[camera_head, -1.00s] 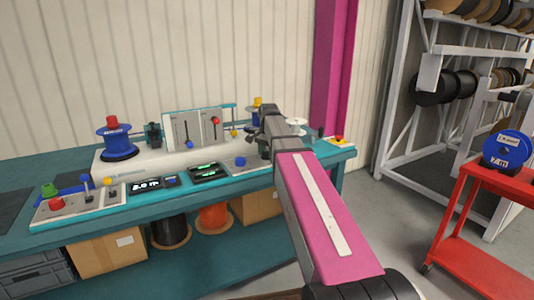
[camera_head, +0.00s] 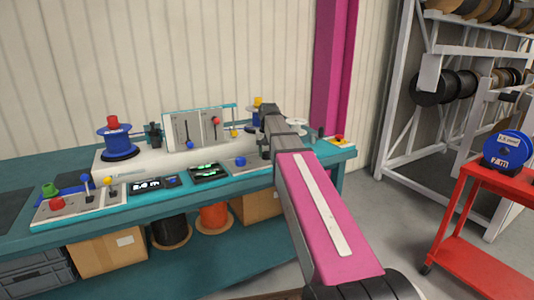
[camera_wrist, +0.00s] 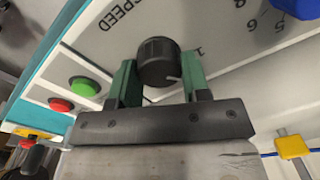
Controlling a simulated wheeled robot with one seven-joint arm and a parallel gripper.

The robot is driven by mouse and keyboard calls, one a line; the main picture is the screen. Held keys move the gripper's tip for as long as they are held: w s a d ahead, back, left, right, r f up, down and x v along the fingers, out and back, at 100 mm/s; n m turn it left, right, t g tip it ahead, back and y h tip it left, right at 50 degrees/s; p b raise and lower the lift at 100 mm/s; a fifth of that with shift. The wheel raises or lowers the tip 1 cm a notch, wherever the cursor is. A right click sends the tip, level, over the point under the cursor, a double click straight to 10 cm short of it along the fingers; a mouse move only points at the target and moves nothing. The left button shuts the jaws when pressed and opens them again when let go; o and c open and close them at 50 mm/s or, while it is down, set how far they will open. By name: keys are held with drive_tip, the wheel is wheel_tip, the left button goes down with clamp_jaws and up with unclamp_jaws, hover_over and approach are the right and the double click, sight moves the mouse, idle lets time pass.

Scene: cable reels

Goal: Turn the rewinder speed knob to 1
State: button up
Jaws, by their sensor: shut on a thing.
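The speed knob (camera_wrist: 157,60) is black and round, beside the printed word SPEED, on a pale panel (camera_wrist: 225,25) in the wrist view. My gripper (camera_wrist: 159,75) has its two green fingers on opposite sides of the knob, shut on it. A short white mark on the knob points to the lower right in the picture. The digit 1 is printed just right of the knob, above the right finger; more digits follow farther right. In the head view my wrist (camera_head: 275,125) reaches over the bench's right part and hides the knob.
A green button (camera_wrist: 85,87) and a red button (camera_wrist: 60,104) sit left of the fingers. A blue knob (camera_head: 239,161) and lit displays (camera_head: 209,172) are on the teal bench (camera_head: 130,215). A red cart (camera_head: 480,180) with a blue reel (camera_head: 507,150) stands at right.

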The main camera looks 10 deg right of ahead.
sight(267, 152)
drive_tip(key=shift+a+n, duration=0.1)
drive_tip(key=shift+n, duration=1.9)
drive_tip(key=o, duration=0.9)
drive_tip(key=shift+r, duration=0.1)
drive_tip(key=r, duration=1)
drive_tip(key=shift+d+r, duration=0.25)
drive_tip(key=shift+r, duration=0.1)
